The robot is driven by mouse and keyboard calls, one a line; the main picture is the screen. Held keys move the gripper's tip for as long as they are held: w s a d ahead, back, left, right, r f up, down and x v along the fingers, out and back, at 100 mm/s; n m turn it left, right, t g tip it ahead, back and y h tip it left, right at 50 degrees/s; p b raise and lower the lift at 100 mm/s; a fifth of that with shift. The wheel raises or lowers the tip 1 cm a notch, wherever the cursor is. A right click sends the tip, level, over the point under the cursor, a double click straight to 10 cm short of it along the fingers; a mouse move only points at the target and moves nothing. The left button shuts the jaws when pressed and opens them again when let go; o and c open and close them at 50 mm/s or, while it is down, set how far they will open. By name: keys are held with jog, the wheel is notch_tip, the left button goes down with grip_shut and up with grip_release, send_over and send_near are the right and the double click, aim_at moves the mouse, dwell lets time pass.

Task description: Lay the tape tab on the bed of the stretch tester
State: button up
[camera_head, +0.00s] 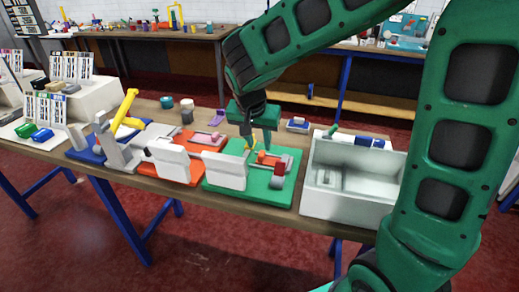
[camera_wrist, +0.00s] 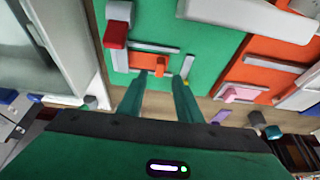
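My gripper (camera_head: 257,147) points down over the green-based machine (camera_head: 225,194). In the wrist view my gripper (camera_wrist: 160,78) has its two fingers apart, with nothing clearly held between them. Under the fingertips is an orange bed (camera_wrist: 120,62) with grey bars beside it, and a small grey-and-orange piece (camera_wrist: 160,66) on it. The bed also shows in the head view (camera_head: 277,160). A small yellow piece (camera_wrist: 186,82) is at the right fingertip. I cannot tell which small piece is the tape tab, or which machine is the stretch tester.
An orange-based machine (camera_head: 178,168) and a blue-based one (camera_head: 85,155) with a yellow lever stand to the left. A white open bin (camera_head: 325,205) stands just right of the green base. Small cups (camera_head: 187,104) sit at the table's back edge.

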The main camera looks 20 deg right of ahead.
jog(key=v, duration=0.6)
jog(key=shift+s, duration=0.15)
